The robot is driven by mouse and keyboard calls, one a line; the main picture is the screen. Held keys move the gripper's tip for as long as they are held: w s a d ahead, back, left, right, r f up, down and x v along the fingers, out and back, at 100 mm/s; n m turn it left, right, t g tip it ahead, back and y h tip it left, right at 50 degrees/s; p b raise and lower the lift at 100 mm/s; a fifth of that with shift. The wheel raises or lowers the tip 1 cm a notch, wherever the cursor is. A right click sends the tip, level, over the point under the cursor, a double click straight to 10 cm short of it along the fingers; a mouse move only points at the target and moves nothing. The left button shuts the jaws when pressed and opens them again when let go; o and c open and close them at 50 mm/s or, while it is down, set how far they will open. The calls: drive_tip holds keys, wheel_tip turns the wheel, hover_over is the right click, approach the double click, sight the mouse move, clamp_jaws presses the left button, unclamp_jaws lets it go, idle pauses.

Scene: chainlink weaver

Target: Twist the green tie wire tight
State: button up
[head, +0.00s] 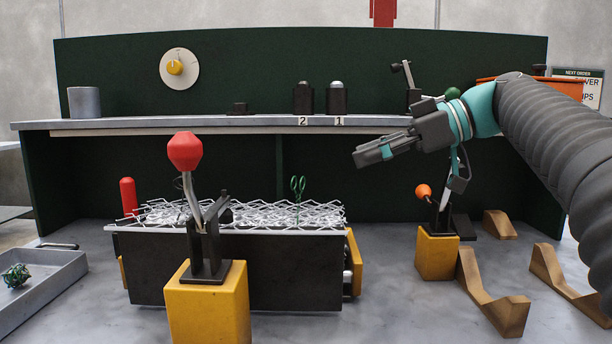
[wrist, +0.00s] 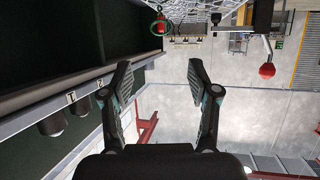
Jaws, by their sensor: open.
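The green tie wire (head: 298,184) stands up as a small looped piece from the white wire mesh (head: 250,214), right of the mesh's middle. My gripper (head: 374,151) is above and to the right of it, clear of the mesh, pointing left. In the wrist view my gripper (wrist: 159,72) has its two fingers spread wide with nothing between them. The foot of the tie wire, where it meets the mesh, is too small to make out.
A red-knobbed lever (head: 185,152) on a yellow block stands in front of the mesh. An orange-knobbed lever (head: 423,191) is below my arm. A grey tray (head: 55,282) at left holds a green wire bundle (head: 16,276). A shelf (head: 240,124) runs behind.

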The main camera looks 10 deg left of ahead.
sight(304, 177)
drive_tip(key=x, duration=1.2)
drive_tip(key=shift+s, duration=0.1)
clamp_jaws()
